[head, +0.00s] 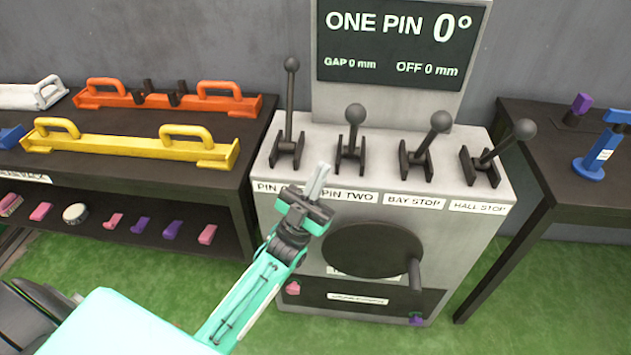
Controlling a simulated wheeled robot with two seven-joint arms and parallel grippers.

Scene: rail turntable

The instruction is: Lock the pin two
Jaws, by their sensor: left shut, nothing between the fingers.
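The pin two lever (353,140) is the second from the left on the grey console (480,230), above the label PIN TWO (348,195). It has a dark ball knob and looks shorter than the first lever. The first lever (290,100) at the left stands tall and nearly upright; its label is partly hidden by my gripper. My left gripper (319,172) is shut and empty, in front of the console between these two levers in the picture. The display (395,45) reads ONE PIN 0°, GAP 0 mm, OFF 0 mm. My right gripper is out of view.
The bay stop lever (430,145) and hall stop lever (500,150) lean right. A dark handwheel (370,250) sits below on the console's front. The left shelf (110,180) holds orange and yellow handled bars. A right table (560,150) holds a blue item.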

